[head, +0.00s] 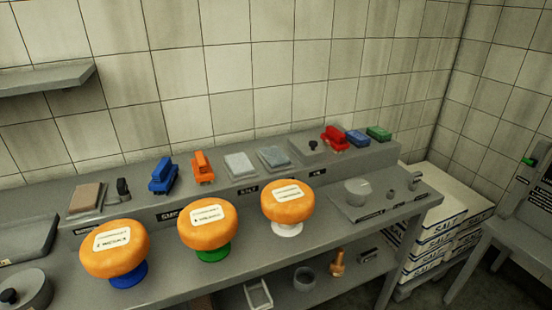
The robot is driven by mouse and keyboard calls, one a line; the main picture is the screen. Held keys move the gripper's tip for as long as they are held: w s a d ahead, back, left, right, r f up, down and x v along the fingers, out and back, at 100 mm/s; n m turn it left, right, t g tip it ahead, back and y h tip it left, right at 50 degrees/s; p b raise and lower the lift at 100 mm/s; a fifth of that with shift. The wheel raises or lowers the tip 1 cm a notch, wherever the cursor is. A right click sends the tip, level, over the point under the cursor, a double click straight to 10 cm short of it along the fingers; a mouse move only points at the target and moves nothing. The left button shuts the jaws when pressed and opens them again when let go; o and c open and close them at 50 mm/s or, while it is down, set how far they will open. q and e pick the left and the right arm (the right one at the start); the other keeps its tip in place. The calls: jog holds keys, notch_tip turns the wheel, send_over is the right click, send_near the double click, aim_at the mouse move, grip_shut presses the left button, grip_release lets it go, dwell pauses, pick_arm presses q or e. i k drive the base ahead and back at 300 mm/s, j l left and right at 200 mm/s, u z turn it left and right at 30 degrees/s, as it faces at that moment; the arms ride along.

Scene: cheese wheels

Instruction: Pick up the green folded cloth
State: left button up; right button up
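The green folded cloth (379,133) lies at the far right end of the raised back shelf, close to the tiled wall. A blue folded cloth (357,138) lies just left of it. A red item (334,138) with a raised top stands left of the blue one. Neither of my grippers shows in the head view.
Three orange cheese wheels (114,248) sit on blue, green and white stands along the grey table (340,228). Blue and orange brushes (162,176) and several flat blocks line the shelf (130,192). Stacked salt boxes (436,232) stand beyond the table's right end.

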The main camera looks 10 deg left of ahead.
aim_at(381, 136)
jog(key=i+l+u, duration=0.2)
jog(key=l, duration=0.4)
jog(key=i+l+u, duration=0.2)
jog(key=l, duration=0.5)
jog(key=i+l+u, duration=0.25)
jog(key=l, duration=0.4)
jog(key=i+l+u, duration=0.2)
jog(key=l, duration=0.5)
jog(key=l+u, duration=0.2)
jog(key=l, duration=0.5)
jog(key=k, duration=0.05)
